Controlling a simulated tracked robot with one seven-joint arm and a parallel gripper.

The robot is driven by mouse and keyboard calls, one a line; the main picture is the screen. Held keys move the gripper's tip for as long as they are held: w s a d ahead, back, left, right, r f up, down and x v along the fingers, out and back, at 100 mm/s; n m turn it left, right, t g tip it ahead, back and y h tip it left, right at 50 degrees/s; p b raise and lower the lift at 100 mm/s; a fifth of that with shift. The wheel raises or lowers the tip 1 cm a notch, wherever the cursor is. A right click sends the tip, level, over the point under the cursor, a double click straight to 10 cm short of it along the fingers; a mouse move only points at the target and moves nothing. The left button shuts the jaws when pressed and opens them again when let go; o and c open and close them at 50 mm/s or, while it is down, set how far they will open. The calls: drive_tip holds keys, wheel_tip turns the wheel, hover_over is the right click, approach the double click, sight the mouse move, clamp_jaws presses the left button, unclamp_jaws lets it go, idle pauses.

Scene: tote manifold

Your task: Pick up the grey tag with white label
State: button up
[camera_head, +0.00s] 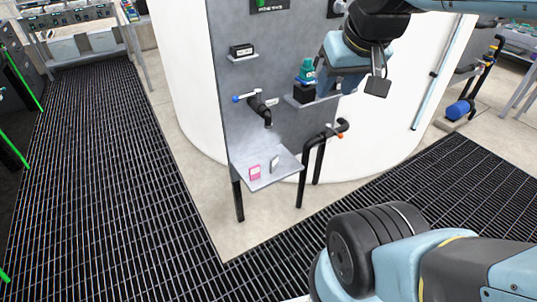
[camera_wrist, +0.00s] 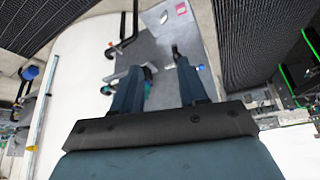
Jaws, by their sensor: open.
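The grey tag with a white label (camera_head: 275,163) stands on the small low grey shelf (camera_head: 265,181), right of a pink tag (camera_head: 254,172). In the wrist view the grey tag (camera_wrist: 164,17) is small near the top edge, beside the pink tag (camera_wrist: 181,8). My gripper (camera_wrist: 157,66) is open, its two blue fingers wide apart with nothing between them.
A teal-topped item (camera_head: 305,70) and a black box (camera_head: 304,93) are on a side shelf close to my gripper. A black pipe with a blue-handled valve (camera_head: 260,105) juts out above the low shelf. A black pipe with an orange end (camera_head: 325,136) stands right of it.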

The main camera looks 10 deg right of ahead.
drive_tip(key=o, duration=0.3)
drive_tip(key=shift+w+f, duration=0.15)
drive_tip(key=o, duration=0.5)
drive_tip(key=w+f+g, duration=0.1)
drive_tip(key=w, duration=0.1)
drive_tip(key=w+a+f+m+g+y, duration=0.1)
drive_tip(key=w+f, duration=0.1)
drive_tip(key=shift+a+f+g, duration=0.1)
drive_tip(key=shift+f+g, duration=0.15)
drive_tip(key=shift+g, duration=0.05)
drive_tip(key=w+d+f+m+g+y, duration=0.1)
drive_tip(key=w+f+m+g+y, duration=0.1)
drive_tip(key=w+f+m+y, duration=0.55)
drive_tip(key=w+d+f+m+g+y, duration=0.1)
drive_tip(key=w+f+m+y, duration=0.15)
drive_tip(key=w+f, duration=0.9)
drive_tip(key=w+d+f+m+t+y, duration=0.1)
drive_tip(key=d+f+m+t+y, duration=0.2)
drive_tip(key=f, duration=0.6)
drive_tip(key=w+d+f+m+t+y, duration=0.1)
drive_tip(key=w+d+f+m+t, duration=0.15)
drive_tip(key=f+m, duration=0.45)
drive_tip(key=m+t+h, duration=0.3)
drive_tip(key=m+t, duration=0.4)
drive_tip(key=t, duration=0.1)
approach(275, 162)
drive_tip(key=shift+x, duration=4.15)
